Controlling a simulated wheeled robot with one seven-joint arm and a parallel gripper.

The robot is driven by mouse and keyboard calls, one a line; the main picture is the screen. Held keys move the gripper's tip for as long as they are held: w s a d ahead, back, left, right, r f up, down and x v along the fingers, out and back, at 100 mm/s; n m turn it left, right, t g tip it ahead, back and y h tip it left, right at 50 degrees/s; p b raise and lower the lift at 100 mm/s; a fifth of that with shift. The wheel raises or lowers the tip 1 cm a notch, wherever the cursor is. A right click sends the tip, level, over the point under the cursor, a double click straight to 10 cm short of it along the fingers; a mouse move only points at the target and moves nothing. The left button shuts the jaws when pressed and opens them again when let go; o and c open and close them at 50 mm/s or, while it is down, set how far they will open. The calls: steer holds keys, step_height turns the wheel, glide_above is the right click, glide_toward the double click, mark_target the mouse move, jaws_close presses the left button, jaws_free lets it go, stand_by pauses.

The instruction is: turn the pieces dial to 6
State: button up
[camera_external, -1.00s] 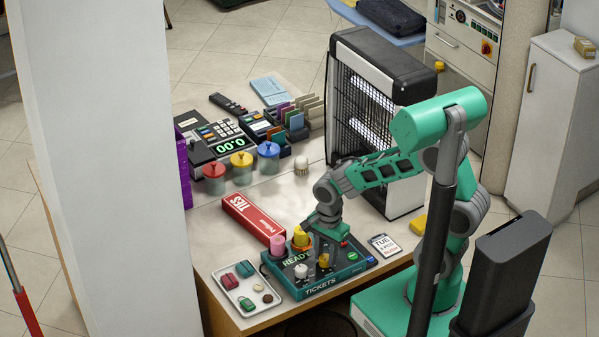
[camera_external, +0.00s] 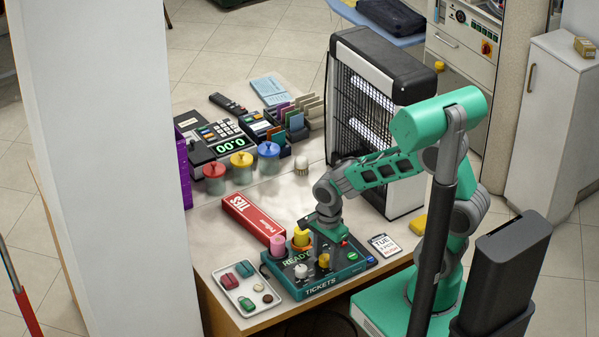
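The teal ticket machine (camera_external: 313,291), marked TICKETS and with a lit READY display, sits at the table's front edge. On its top are a white knob (camera_external: 300,271) and a yellow knob (camera_external: 324,260). A pink cylinder (camera_external: 277,246) and a yellow cylinder (camera_external: 301,238) stand at its back edge. A green button (camera_external: 352,256) is at its right. Which knob is the pieces dial, and its setting, are too small to tell. My gripper (camera_external: 326,250) points down over the machine by the yellow knob. Its fingers are too small to tell open from shut, or whether they touch the knob.
A white tray (camera_external: 236,298) with small coloured pieces lies left of the machine. A red box (camera_external: 252,219) lies behind it. A date card (camera_external: 385,245) is at its right. A tall black-framed lamp unit (camera_external: 393,65) stands behind my arm. Lidded jars stand farther back.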

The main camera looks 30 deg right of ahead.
mark_target(326, 257)
steer(key=shift+o, duration=0.8)
step_height(326, 257, up, 8)
steer(key=shift+s+f, duration=0.1)
steer(key=shift+s, duration=0.05)
